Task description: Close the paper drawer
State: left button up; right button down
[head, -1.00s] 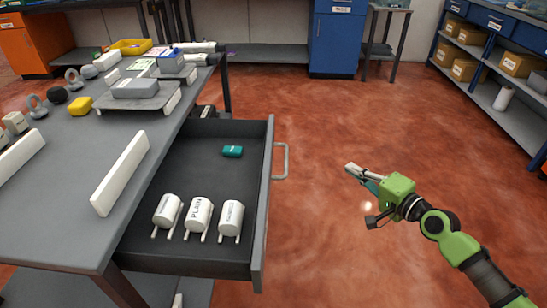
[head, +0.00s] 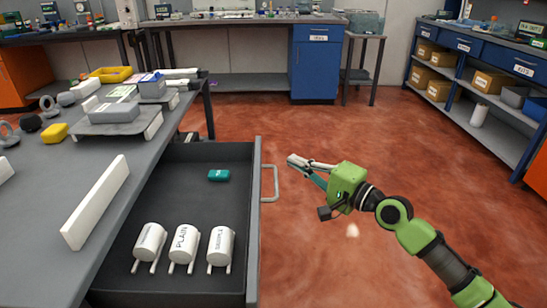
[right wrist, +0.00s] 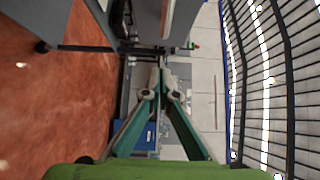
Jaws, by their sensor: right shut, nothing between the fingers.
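The paper drawer (head: 200,285) is pulled out from under the grey workbench (head: 95,165). A metal bar handle (head: 275,183) sits on its front panel (head: 254,225). My left gripper is not in view.
The workbench holds a grey scale-like device (head: 115,112), a yellow tray (head: 110,74) and a white upright panel (head: 97,200). A blue cabinet (head: 317,65) stands at the back, blue shelving (head: 460,85) at the right. Red floor is open between.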

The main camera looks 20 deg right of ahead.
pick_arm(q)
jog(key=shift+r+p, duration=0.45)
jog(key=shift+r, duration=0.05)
pick_arm(e)
jog(key=w+a, duration=0.3)
jog(key=a, duration=0.2)
jog(key=shift+w+a, duration=0.15)
jog(key=shift+w, duration=0.2)
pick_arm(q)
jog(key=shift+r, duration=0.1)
pick_arm(e)
jog(key=shift+a, duration=0.1)
